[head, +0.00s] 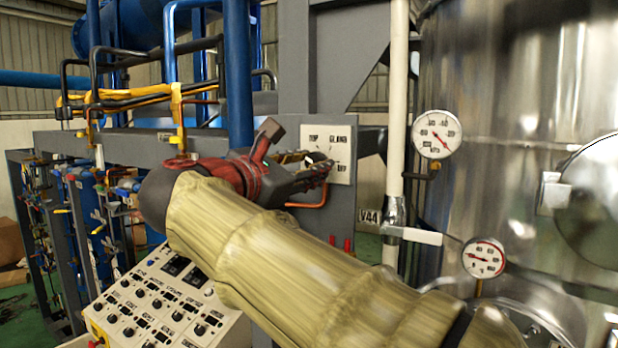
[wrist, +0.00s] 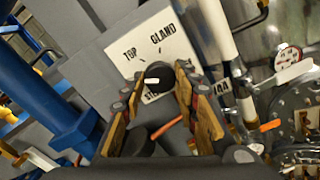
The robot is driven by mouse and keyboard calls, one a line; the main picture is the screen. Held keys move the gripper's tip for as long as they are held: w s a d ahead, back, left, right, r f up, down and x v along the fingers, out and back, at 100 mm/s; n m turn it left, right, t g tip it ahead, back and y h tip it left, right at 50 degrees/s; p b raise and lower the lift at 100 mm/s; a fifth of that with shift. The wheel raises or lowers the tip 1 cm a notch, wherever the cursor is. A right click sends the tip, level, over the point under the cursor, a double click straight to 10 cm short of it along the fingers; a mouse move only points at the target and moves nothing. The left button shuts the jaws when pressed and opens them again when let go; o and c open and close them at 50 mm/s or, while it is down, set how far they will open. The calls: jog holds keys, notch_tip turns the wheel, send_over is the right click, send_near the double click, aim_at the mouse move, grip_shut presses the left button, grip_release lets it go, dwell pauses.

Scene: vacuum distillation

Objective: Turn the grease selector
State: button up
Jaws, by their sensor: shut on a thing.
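The grease selector is a round black knob (wrist: 157,71) with a white pointer mark, on a white plate (wrist: 178,38) lettered TOP and GLAND. In the wrist view the mark lies nearly level across the knob; a third label below is mostly covered. In the head view the plate (head: 342,172) also shows OFF at lower right, and the knob is largely hidden by my fingers. My gripper (head: 316,170) reaches the plate from the left, its fingers on either side of the knob and shut on it. It also shows in the wrist view (wrist: 159,80).
An orange pipe (head: 312,204) runs just below my gripper. A white vertical pipe (head: 397,120) with a V44 tag and a white lever handle (head: 412,236) stands right of the plate. Two dial gauges (head: 436,134) and a steel vessel are further right. A sloped control panel (head: 160,300) is below.

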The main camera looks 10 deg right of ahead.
jog(key=shift+w+f+m+b, duration=0.15)
jog(key=shift+m+b, duration=4.55)
jog(key=shift+m, duration=2.85)
jog(key=shift+s+f+m+b, duration=0.1)
jog(key=shift+m+b, duration=4.55)
jog(key=shift+m, duration=2.9)
jog(key=o, duration=0.9)
jog(key=shift+a+r, duration=0.1)
jog(key=shift+o, duration=1.4)
jog(key=shift+r, duration=0.1)
